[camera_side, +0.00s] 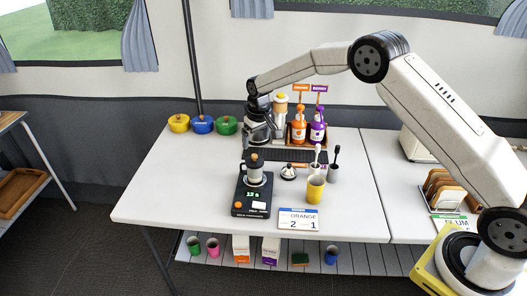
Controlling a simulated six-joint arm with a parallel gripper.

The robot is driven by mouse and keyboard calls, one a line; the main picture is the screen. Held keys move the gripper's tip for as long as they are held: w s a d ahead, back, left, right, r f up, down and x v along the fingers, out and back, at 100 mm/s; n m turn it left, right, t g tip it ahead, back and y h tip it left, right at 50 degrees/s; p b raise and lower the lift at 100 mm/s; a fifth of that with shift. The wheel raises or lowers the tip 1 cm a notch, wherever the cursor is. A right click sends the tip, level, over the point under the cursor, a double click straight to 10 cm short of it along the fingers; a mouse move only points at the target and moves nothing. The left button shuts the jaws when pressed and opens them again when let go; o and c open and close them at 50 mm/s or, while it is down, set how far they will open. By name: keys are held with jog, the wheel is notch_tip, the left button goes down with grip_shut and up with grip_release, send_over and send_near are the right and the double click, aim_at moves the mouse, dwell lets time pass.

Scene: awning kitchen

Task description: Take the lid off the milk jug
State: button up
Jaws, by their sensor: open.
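A small pale jug (255,174) stands upright on the black scale (251,204) at the middle of the table. A dark brownish piece shows at its top; I cannot tell whether it is a lid. A small silver dome with a dark knob, like a lid (289,172), sits to the right of the scale. My gripper (248,150) points down just above and slightly behind the jug, open. Its fingers are small and dark here, and I cannot tell whether they touch the jug's top.
A yellow cup (316,188) and a dark grey holder (333,173) stand right of the scale. An order card (299,220) lies in front. Orange (299,129) and purple (318,129) bottles stand behind. Colored pots (203,124) sit at back left. The table's left front is clear.

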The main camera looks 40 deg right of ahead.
aim_at(255, 155)
jog(key=shift+f, duration=0.1)
jog(key=shift+w+f, duration=0.15)
jog(key=shift+f, duration=1.05)
jog(key=shift+f, duration=0.1)
jog(key=shift+w+d+f, duration=0.1)
jog(key=shift+w+f, duration=0.1)
jog(key=shift+f, duration=1.05)
jog(key=shift+w+f, duration=0.2)
jog(key=shift+f, duration=1.05)
jog(key=shift+c, duration=0.2)
jog(key=c, duration=0.8)
jog(key=shift+c, duration=0.3)
jog(key=shift+r, duration=0.2)
